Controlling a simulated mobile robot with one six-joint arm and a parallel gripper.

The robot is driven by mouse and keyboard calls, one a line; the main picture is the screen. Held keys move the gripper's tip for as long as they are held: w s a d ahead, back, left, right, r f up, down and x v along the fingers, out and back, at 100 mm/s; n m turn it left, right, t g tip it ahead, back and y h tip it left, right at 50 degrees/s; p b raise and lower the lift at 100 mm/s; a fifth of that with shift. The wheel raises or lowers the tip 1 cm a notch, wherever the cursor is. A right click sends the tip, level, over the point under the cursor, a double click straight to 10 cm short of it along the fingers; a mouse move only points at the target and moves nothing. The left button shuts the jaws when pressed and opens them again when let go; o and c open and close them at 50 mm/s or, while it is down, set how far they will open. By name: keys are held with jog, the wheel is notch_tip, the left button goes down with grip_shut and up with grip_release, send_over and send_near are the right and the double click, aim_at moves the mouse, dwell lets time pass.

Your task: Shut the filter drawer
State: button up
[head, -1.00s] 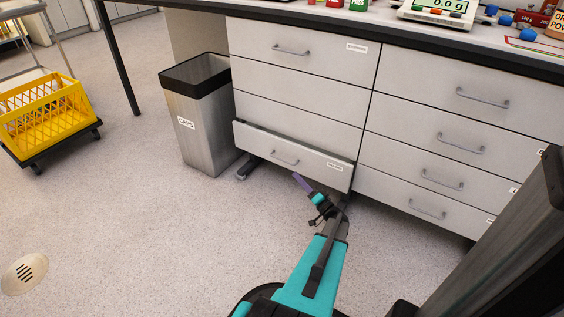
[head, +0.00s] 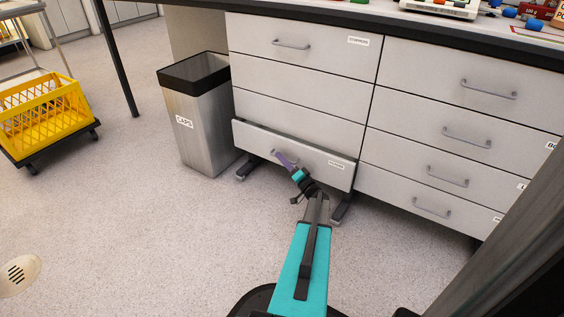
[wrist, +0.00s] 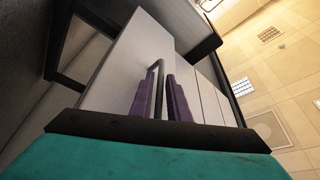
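The filter drawer (head: 325,165) is the bottom drawer of the left cabinet column, a pale grey front with a small label. It stands slightly out, with a dark gap along its top edge. My gripper (head: 279,155) is in front of it, its purple fingers over the handle area and hiding part of the handle in the head view. In the wrist view, the grey bar handle (wrist: 155,76) lies ahead, between or just beyond the two parted fingers (wrist: 160,97). Contact cannot be told. The fingers are apart and hold nothing visible.
A steel bin (head: 200,125) labelled CAPS stands left of the cabinet. A yellow crate (head: 42,115) sits on a trolley at far left. The right drawer column (head: 450,135) is shut.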

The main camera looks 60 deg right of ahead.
jog(key=shift+w, duration=0.15)
grip_shut()
dwell(1.4)
